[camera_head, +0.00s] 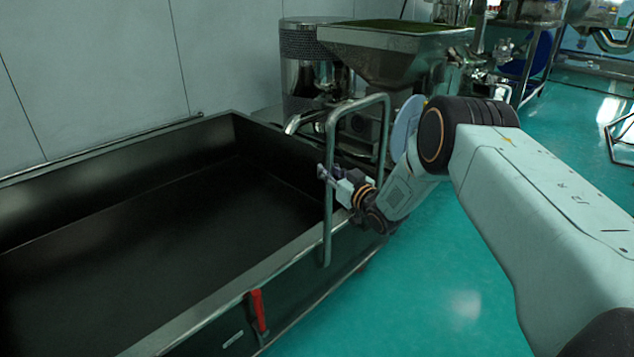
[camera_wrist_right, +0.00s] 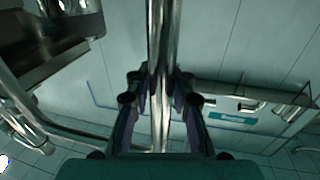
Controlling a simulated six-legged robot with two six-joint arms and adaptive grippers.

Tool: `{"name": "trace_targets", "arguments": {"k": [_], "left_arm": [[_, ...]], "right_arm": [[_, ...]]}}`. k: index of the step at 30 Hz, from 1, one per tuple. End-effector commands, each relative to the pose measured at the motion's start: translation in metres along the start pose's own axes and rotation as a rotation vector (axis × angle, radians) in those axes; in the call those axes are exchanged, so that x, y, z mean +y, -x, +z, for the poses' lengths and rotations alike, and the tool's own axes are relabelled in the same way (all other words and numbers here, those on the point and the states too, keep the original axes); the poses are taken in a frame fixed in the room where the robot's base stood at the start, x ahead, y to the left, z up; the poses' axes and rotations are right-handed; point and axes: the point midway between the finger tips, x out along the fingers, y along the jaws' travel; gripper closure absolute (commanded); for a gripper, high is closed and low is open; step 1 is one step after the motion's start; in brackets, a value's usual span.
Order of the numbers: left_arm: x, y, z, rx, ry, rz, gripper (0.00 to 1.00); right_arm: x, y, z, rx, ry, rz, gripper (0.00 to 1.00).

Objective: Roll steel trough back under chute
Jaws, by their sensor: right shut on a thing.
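The steel trough (camera_head: 240,312) is a long, dark, empty open box that fills the lower left of the head view. Its upright tubular handle (camera_head: 357,106) rises from the near right end. My right gripper (camera_head: 326,174) is shut on the handle's left post, partway up. In the right wrist view the post (camera_wrist_right: 163,40) runs between the two fingers (camera_wrist_right: 160,100). The steel chute (camera_head: 300,121) juts from the sieve machine (camera_head: 310,75) just behind the trough's far right end; I cannot tell the exact gap. My left gripper does not show.
A grey wall (camera_head: 90,70) runs along the trough's far side. A hopper (camera_head: 395,50) stands behind the handle. A red lever (camera_head: 258,311) hangs on the trough's near side. The green floor (camera_head: 440,290) is clear to the right of the trough.

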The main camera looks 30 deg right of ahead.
Motion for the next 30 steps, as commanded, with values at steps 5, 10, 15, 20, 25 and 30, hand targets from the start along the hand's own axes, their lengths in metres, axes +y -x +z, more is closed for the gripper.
{"name": "trace_targets", "arguments": {"k": [5,10,15,20,25,30], "left_arm": [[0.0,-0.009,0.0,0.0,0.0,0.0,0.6],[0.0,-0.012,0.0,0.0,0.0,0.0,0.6],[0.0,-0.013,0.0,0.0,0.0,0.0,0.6],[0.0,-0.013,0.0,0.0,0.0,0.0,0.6],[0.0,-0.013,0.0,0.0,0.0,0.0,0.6],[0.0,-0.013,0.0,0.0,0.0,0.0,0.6]], "right_arm": [[0.01,0.002,0.014,-0.022,-0.006,-0.01,1.0],[0.018,0.0,0.014,-0.025,-0.006,-0.013,1.0],[0.024,-0.001,0.013,-0.025,-0.005,-0.011,1.0],[0.026,-0.001,0.012,-0.024,-0.006,-0.007,1.0],[0.028,-0.001,0.012,-0.023,-0.006,-0.004,0.76],[0.028,-0.002,0.01,-0.02,-0.005,-0.006,0.62]]}}
